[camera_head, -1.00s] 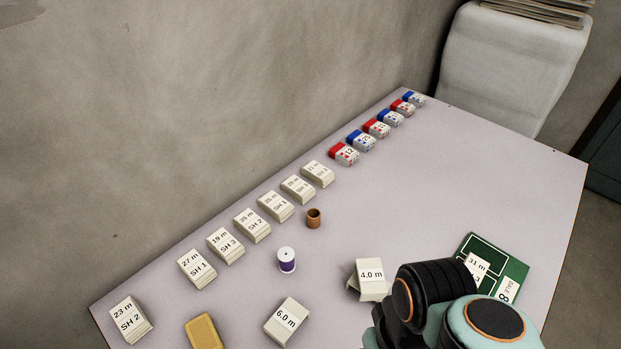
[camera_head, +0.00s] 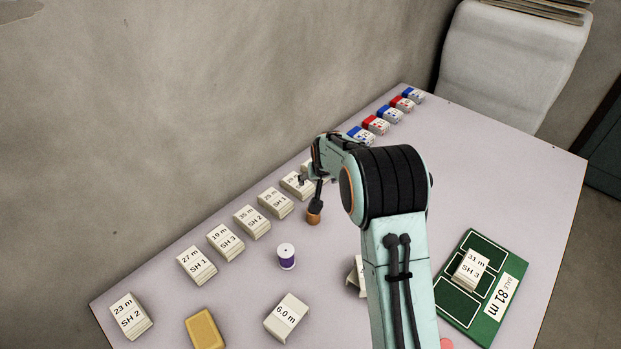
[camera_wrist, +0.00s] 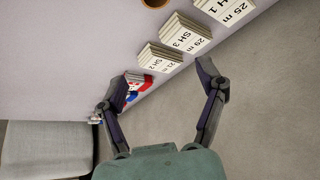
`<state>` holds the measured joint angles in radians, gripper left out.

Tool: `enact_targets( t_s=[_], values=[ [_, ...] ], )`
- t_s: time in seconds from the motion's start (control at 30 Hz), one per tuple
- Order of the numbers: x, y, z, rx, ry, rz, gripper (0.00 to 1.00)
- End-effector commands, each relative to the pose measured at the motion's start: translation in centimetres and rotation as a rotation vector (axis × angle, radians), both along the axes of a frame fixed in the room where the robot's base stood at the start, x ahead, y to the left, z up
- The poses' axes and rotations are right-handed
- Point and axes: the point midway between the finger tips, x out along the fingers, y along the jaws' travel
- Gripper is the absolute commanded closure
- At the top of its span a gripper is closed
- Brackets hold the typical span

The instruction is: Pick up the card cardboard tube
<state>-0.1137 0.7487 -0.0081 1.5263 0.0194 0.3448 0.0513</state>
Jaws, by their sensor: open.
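The cardboard tube (camera_head: 313,217) is a short brown cylinder standing upright on the table, right of the folded cloth row. My gripper (camera_head: 316,184) is just above and close to it in the head view; whether they touch I cannot tell. In the wrist view my gripper (camera_wrist: 157,85) has its two dark fingers spread wide with nothing between them. There the tube (camera_wrist: 155,3) is cut by the top edge, beyond the fingertips.
A purple spool (camera_head: 286,257), a 6.0 m stack (camera_head: 287,316), a yellow block (camera_head: 204,328) and a green board (camera_head: 492,255) are nearer. Table (camera_head: 530,180) is clear at right.

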Motion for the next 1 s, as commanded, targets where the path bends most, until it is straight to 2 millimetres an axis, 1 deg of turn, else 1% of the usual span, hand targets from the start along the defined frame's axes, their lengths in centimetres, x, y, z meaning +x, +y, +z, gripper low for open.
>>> enact_targets(
  t_s=[0.03, 0.1, 0.2, 0.27, 0.5, 0.6, 0.7, 0.97, 1.0],
  values=[
    [-0.5, 0.3, -2.7, -0.005, 0.047, 0.007, 0.29],
    [-1.4, 0.5, -5.2, -0.011, 0.094, 0.013, 0.29],
    [-2.0, 0.8, -7.2, -0.015, 0.127, 0.019, 0.29],
    [-1.9, 0.9, -7.9, -0.016, 0.132, 0.021, 0.29],
    [-0.4, 1.0, -11.3, -0.016, 0.131, 0.022, 0.29],
    [0.1, 1.0, -12.4, -0.016, 0.13, 0.021, 0.29],
    [0.4, 1.0, -13.0, -0.016, 0.129, 0.021, 0.29],
    [0.5, 1.0, -13.2, -0.015, 0.129, 0.022, 0.29],
    [0.5, 1.0, -13.2, -0.016, 0.129, 0.021, 0.39]
  ],
)
